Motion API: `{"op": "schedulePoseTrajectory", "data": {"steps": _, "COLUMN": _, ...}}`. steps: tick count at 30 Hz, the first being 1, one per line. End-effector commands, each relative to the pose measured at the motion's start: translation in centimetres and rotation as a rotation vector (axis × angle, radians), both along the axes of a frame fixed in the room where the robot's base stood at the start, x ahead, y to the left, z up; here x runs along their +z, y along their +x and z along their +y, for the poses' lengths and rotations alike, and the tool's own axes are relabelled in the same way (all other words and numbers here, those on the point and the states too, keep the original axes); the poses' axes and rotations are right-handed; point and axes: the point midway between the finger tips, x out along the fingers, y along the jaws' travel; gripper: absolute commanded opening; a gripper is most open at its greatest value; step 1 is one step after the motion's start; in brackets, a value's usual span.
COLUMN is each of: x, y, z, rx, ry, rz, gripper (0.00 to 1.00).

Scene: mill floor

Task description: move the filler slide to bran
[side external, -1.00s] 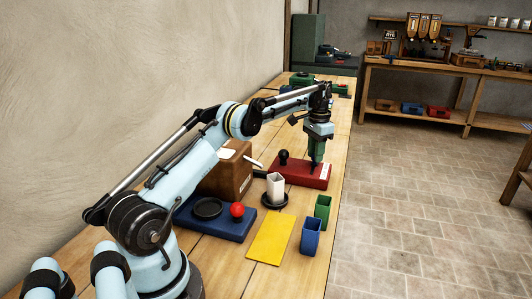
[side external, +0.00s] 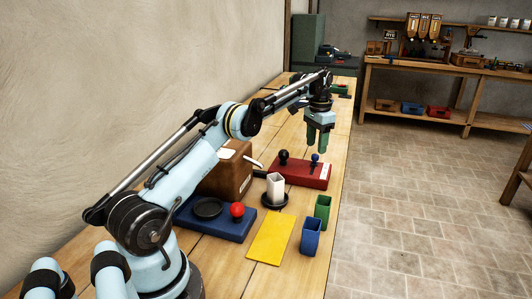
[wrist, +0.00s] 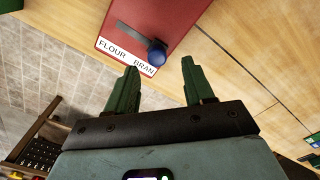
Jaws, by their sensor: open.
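The red filler box (side external: 296,172) sits on the bench, with a black knob (side external: 283,155) and a blue slide knob (side external: 315,157) on top. In the wrist view the blue knob (wrist: 157,53) stands at the BRAN end of a dark slot (wrist: 132,35); the slot runs from it toward the FLOUR end. The white label (wrist: 126,57) reads FLOUR and BRAN. My gripper (side external: 317,148) has its green fingers raised above the box, apart and empty. In the wrist view the open fingertips (wrist: 160,65) are clear of the knob.
A white cup on a black dish (side external: 275,188), a yellow mat (side external: 271,239), and green (side external: 323,208) and blue (side external: 311,236) bins stand nearer. A blue base (side external: 216,221) carries a red ball. A brown wooden box (side external: 229,171) stands left. The bench's right edge is close.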

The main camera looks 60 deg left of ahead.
Motion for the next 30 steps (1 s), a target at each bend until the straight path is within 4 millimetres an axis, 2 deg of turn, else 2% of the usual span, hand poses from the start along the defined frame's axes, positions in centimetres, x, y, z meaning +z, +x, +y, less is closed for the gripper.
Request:
{"op": "schedulePoseTrajectory", "data": {"steps": 1, "x": 0.8, "y": 0.0, "z": 0.0, "rx": 0.000, "ry": 0.000, "rz": 0.000, "gripper": 0.53}}
{"op": "schedulePoseTrajectory", "data": {"steps": 8, "x": 2.2, "y": -0.3, "z": -2.6, "rx": -0.002, "ry": 0.000, "rz": 0.000, "gripper": 0.53}}
{"op": "schedulePoseTrajectory", "data": {"steps": 21, "x": 6.5, "y": -0.9, "z": -9.8, "rx": -0.002, "ry": 0.000, "rz": 0.000, "gripper": 0.53}}
{"op": "schedulePoseTrajectory", "data": {"steps": 25, "x": 7.3, "y": -1.0, "z": -11.0, "rx": -0.001, "ry": 0.000, "rz": 0.000, "gripper": 0.53}}
{"op": "schedulePoseTrajectory", "data": {"steps": 30, "x": 7.6, "y": -1.0, "z": -11.6, "rx": 0.000, "ry": 0.000, "rz": 0.000, "gripper": 0.53}}
